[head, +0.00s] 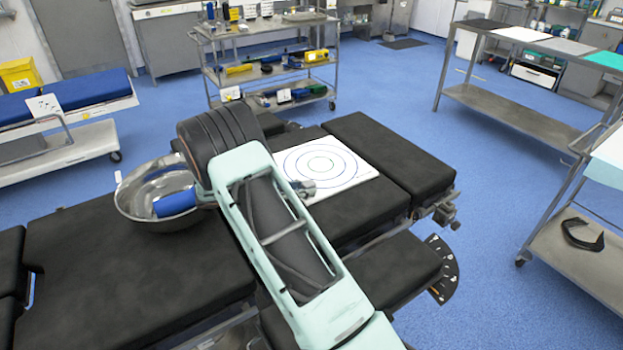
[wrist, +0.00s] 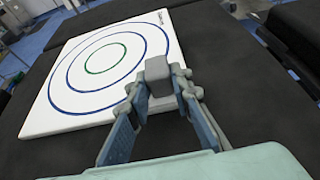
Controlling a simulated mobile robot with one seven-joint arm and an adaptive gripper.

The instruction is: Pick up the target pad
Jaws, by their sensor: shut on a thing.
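The target pad (head: 345,178) is a thin white square with concentric dark blue rings. It lies on the black operating table, right of my arm in the head view. In the wrist view the target pad (wrist: 60,110) fills the upper left, with a green inner ring. My gripper (wrist: 158,85) is at the near right corner of the pad, its jaws shut on that edge. A grey fingertip covers part of the corner, and the exact contact is hidden. In the head view my gripper (head: 303,187) shows only partly beyond my arm.
A metal bowl (head: 135,188) with a blue object (head: 175,203) in it stands on the table (head: 130,265) left of my arm. A loaded trolley (head: 275,85) stands behind. A side table (head: 530,118) is at the right. Blue floor lies clear between them.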

